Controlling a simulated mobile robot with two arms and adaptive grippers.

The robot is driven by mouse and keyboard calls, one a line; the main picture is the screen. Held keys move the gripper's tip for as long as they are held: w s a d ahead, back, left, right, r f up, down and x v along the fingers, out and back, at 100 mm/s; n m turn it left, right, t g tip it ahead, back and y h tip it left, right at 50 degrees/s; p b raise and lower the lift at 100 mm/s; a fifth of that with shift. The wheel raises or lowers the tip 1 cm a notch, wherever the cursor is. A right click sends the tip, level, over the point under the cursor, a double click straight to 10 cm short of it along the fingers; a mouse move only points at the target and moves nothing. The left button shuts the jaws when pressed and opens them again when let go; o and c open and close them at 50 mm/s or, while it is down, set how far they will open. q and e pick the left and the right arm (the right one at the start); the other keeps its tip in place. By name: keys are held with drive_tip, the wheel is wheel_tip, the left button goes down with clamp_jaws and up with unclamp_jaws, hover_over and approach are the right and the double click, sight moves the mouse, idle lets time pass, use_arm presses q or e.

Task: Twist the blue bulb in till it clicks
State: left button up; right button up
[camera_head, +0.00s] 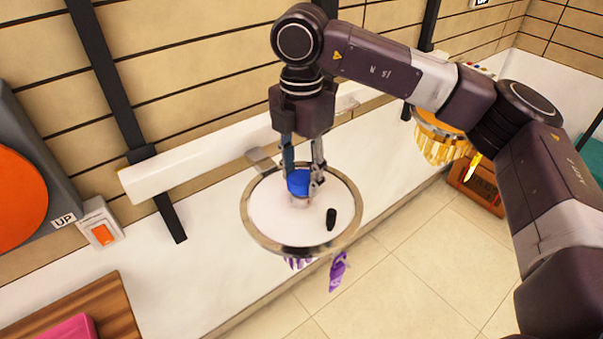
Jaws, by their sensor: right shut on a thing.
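The blue bulb (298,182) stands over the middle of a round white disc with a metal rim (252,225), which looks like a chandelier plate. My right gripper (302,184) comes down from above and is shut on the blue bulb, one finger on each side. The bulb's lower end is close to the disc; whether it is seated in a socket cannot be told. Purple hanging pieces (338,270) show below the disc's rim. My left gripper is not in view.
A small black piece (331,219) is on the disc right of the bulb. A yellow chandelier (440,140) hangs at the right, near my right arm. An orange switch (102,234) and a wooden board (95,305) are at the left. The tiled floor at lower right looks clear.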

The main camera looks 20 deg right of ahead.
drive_tip(key=o, duration=1.9)
drive_tip(key=shift+c, duration=0.2)
drive_tip(key=shift+r+p, duration=2.1)
drive_tip(key=shift+r, duration=1.65)
